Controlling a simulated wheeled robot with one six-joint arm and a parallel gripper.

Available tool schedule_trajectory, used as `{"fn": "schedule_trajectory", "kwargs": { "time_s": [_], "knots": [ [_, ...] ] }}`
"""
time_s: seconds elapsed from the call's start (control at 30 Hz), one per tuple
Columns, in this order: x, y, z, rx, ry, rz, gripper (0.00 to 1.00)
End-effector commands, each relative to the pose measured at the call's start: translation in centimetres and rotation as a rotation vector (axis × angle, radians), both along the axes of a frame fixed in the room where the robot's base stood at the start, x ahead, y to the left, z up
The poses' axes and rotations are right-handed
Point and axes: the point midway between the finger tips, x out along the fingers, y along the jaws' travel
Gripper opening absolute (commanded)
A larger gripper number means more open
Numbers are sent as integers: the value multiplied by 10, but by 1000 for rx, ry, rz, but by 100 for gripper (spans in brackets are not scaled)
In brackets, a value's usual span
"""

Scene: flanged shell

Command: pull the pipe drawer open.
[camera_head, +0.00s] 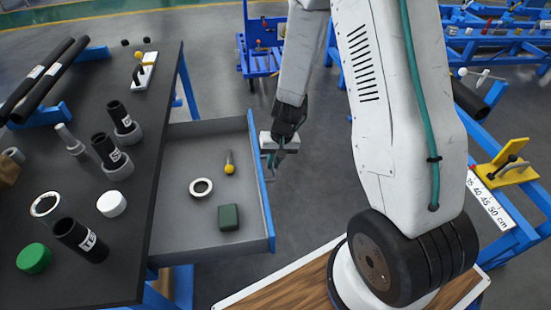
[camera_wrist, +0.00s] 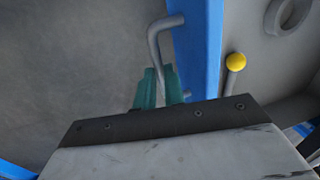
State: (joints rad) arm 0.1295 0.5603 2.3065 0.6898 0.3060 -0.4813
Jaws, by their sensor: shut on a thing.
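The pipe drawer (camera_head: 175,221) stands pulled out from the black-topped workbench, with a grey inside and a blue front (camera_head: 261,185). In it lie a white ring (camera_head: 201,188), a yellow-knobbed piece (camera_head: 229,166) and a dark green block (camera_head: 228,217). The grey bar handle (camera_wrist: 165,24) sticks out from the blue front. My gripper (camera_head: 271,162) is at the outer side of the drawer front. In the wrist view its green fingers (camera_wrist: 158,88) are shut around the handle.
The bench top (camera_head: 130,200) carries black pipes, a white cap (camera_head: 111,204) and a green cap (camera_head: 34,258). Blue racks (camera_head: 480,45) stand at the back right. Grey floor is clear beyond the drawer. A yellow clamp (camera_head: 505,165) is at the right.

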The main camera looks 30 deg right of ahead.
Motion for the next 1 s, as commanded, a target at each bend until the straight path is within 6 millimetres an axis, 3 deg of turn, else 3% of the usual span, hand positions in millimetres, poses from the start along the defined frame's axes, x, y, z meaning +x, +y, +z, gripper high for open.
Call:
{"fn": "schedule_trajectory", "kwargs": {
  "time_s": [0.4,0.5,0.83,1.0],
  "knots": [
    [0,0,1,-1,-2,5,0],
    [0,0,1,-1,-2,4,32],
    [0,-1,3,0,-2,4,32],
    [-1,-5,23,0,-6,4,32]
  ]
}}
